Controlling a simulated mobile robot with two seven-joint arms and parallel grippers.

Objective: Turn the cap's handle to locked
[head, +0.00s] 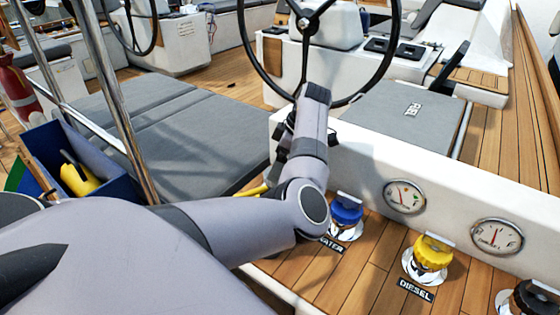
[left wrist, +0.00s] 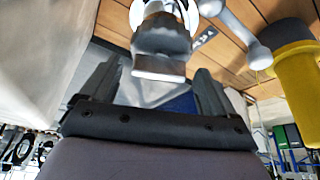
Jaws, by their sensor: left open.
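The blue cap (head: 346,209) sits on a chrome fitting in the teak deck, with a pale metal handle flap (head: 348,198) on its top. A partly covered plate reading "WATER" (head: 331,244) is beside it. My left arm passes just left of the cap and hides my left gripper in the head view. In the left wrist view my left gripper (left wrist: 158,90) is open. Blue (left wrist: 178,102) shows between its fingers, and a grey metal piece (left wrist: 160,52) is just ahead; I cannot tell whether the fingers touch either. My right gripper is not in view.
A yellow cap (head: 432,252) with a "DIESEL" plate (head: 416,290) and a black cap (head: 535,298) stand to the right. Two gauges (head: 405,197) are on the white wall behind. A yellow item (left wrist: 296,75) is close beside my left gripper. The steering wheel (head: 305,75) is beyond.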

